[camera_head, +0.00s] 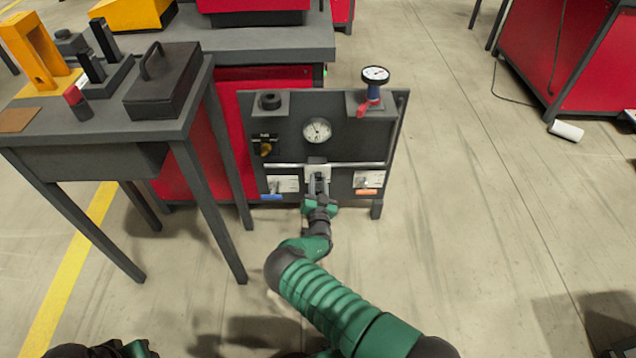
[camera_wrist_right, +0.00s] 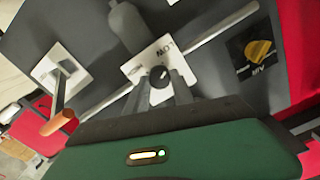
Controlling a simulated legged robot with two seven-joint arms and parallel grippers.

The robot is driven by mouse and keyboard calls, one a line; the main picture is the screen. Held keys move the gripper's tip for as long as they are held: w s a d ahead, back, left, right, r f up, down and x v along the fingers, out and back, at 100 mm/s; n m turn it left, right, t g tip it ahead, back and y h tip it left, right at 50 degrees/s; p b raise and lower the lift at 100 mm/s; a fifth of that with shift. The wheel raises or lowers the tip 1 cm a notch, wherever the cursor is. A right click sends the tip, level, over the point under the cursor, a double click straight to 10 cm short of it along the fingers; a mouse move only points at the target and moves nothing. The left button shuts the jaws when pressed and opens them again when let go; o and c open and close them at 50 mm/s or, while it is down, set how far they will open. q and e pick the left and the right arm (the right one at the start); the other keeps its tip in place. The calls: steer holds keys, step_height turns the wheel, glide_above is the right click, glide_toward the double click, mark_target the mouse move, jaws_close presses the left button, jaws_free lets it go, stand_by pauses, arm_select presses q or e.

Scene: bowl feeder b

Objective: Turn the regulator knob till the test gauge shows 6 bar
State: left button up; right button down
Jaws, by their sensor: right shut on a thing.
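The dark panel (camera_head: 348,147) stands upright at the middle of the head view. The small black regulator knob (camera_wrist_right: 158,77) sits on a white plate (camera_wrist_right: 146,60) marked "LOW" in the right wrist view. My right gripper (camera_head: 318,186) reaches the panel's lower middle, and its fingers (camera_wrist_right: 161,90) are shut on the knob, one on each side. In the head view the gripper mostly hides the knob. A round gauge with a blue and red body (camera_head: 375,75) stands on the panel's top right; its reading is too small to tell. My left gripper does not show.
A second round gauge (camera_head: 317,130) is set in the panel. A yellow rotary switch (camera_head: 266,148) is at the left; blue (camera_head: 272,196) and orange (camera_head: 366,192) levers flank the gripper. A grey table (camera_head: 100,122) stands left.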

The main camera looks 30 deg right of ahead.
steer(key=m+p, duration=0.1)
steer(key=m, duration=0.2)
steer(key=shift+d, duration=0.1)
steer(key=m+p, duration=0.1)
steer(key=m, duration=0.1)
steer(key=shift+s+m, duration=0.1)
steer(key=shift+m, duration=0.2)
steer(key=m, duration=0.2)
steer(key=shift+m+p, duration=0.4)
steer(key=m, duration=0.3)
steer(key=shift+f+m, duration=0.2)
steer(key=shift+m, duration=0.1)
steer(key=m, duration=0.4)
steer(key=shift+f+m+p, duration=0.1)
steer(key=shift+m+p, duration=0.2)
steer(key=m, duration=0.4)
steer(key=shift+f+m, duration=0.1)
steer(key=shift+m, duration=0.2)
steer(key=shift+s, duration=0.1)
